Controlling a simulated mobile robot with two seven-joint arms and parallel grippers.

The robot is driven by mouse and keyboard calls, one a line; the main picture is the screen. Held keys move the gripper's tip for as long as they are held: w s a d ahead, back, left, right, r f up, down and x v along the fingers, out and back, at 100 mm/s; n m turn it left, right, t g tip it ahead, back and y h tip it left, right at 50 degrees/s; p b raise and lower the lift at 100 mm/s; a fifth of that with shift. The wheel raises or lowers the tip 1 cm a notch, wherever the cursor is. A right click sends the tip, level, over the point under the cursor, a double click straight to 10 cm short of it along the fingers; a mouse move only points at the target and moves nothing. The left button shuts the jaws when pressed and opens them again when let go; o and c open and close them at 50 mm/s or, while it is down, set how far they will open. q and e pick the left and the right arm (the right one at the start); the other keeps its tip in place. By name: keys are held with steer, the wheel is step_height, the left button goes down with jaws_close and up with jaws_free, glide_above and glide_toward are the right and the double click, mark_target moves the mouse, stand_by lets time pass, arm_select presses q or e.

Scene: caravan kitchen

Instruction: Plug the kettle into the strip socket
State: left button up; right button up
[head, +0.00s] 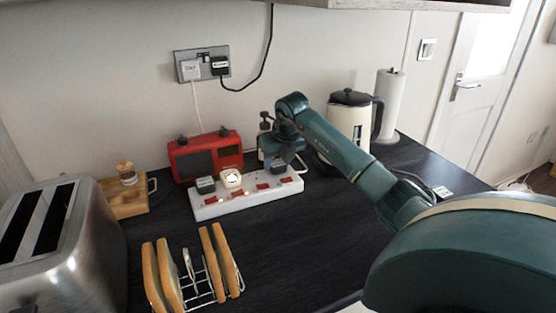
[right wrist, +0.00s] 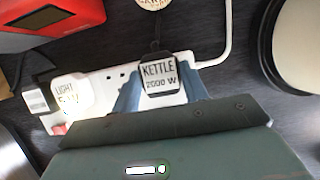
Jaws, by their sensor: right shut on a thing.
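The white strip socket (head: 212,211) lies on the dark worktop, with red switches along its front. My right gripper (head: 284,163) is over the strip's right part. Whether this plug's pins are in a socket is hidden. The cream kettle (head: 345,117) stands behind my right arm. My left gripper is out of view.
A red radio (head: 206,155) stands close behind the strip. A toast rack (head: 198,285) and a steel toaster (head: 62,245) are in front and left. A paper roll (head: 391,105) stands by the kettle. A wall socket (head: 203,64) holds two plugs. Worktop right of the rack is clear.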

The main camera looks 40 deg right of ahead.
steer(key=shift+f, duration=0.15)
steer(key=o, duration=1.1)
steer(key=shift+c, duration=0.2)
steer(key=b+v, duration=0.1)
steer(key=v, duration=1.2)
